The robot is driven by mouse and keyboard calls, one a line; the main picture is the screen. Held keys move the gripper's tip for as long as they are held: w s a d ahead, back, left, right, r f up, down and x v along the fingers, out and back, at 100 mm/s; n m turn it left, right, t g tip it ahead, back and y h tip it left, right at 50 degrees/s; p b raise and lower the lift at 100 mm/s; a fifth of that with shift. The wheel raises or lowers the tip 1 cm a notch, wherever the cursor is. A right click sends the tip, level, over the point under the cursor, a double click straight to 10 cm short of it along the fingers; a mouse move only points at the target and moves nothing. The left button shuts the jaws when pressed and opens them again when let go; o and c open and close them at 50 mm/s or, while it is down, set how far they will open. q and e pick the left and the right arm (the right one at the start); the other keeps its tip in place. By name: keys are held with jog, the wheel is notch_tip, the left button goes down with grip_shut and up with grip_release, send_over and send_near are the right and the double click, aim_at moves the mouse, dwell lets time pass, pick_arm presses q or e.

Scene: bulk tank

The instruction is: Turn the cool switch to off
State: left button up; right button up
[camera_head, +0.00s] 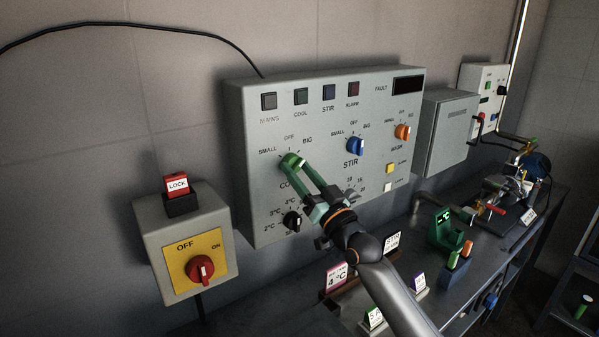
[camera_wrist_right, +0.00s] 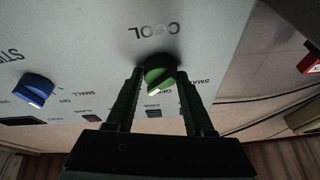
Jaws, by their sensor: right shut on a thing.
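The green cool switch (camera_head: 291,159) is a round knob on the large grey control panel (camera_head: 245,120), with SMALL, OFF and BIG printed around it. It also shows in the right wrist view (camera_wrist_right: 159,74), upside down under the COOL lettering. A pale pointer mark on the knob faces the OFF side there; the fingers hide part of the labels, so I cannot tell its exact alignment. My right gripper (camera_head: 297,164) has its two fingers on either side of the knob, shut on it. My left gripper is not in view.
Right of the cool switch are a blue stir knob (camera_head: 355,146) and an orange knob (camera_head: 402,132). A black knob (camera_head: 292,221) sits below. A box with a red rotary switch (camera_head: 200,269) is at left. A bench (camera_head: 465,285) with small items runs along the right.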

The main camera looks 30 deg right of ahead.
grip_shut()
jog(key=shift+n, duration=0.3)
jog(key=n+y+b, duration=0.1)
jog(key=n+b, duration=0.1)
jog(key=n, duration=0.1)
jog(key=shift+d+f+g+y, duration=0.1)
jog(key=shift+d+g+y, duration=0.05)
jog(key=shift+g+y, duration=0.2)
jog(key=n+y, duration=0.1)
jog(key=n, duration=0.1)
jog(key=shift+d+n, duration=0.1)
jog(key=shift+n, duration=0.3)
jog(key=n, duration=0.1)
jog(key=n+g+y, duration=0.1)
jog(key=n, duration=0.1)
jog(key=shift+r+y+p, duration=0.25)
jog(key=shift+r+p, duration=0.05)
jog(key=shift+p, duration=0.1)
jog(key=shift+d+n+g+y+p, duration=0.1)
jog(key=shift+n+g+y+p, duration=0.45)
jog(key=shift+n, duration=0.55)
jog(key=shift+d+n+g+y+p, duration=0.15)
jog(key=shift+n+g+p, duration=0.15)
jog(key=shift+n+p, duration=0.6)
jog(key=shift+a+n, duration=0.15)
jog(key=shift+n, duration=0.15)
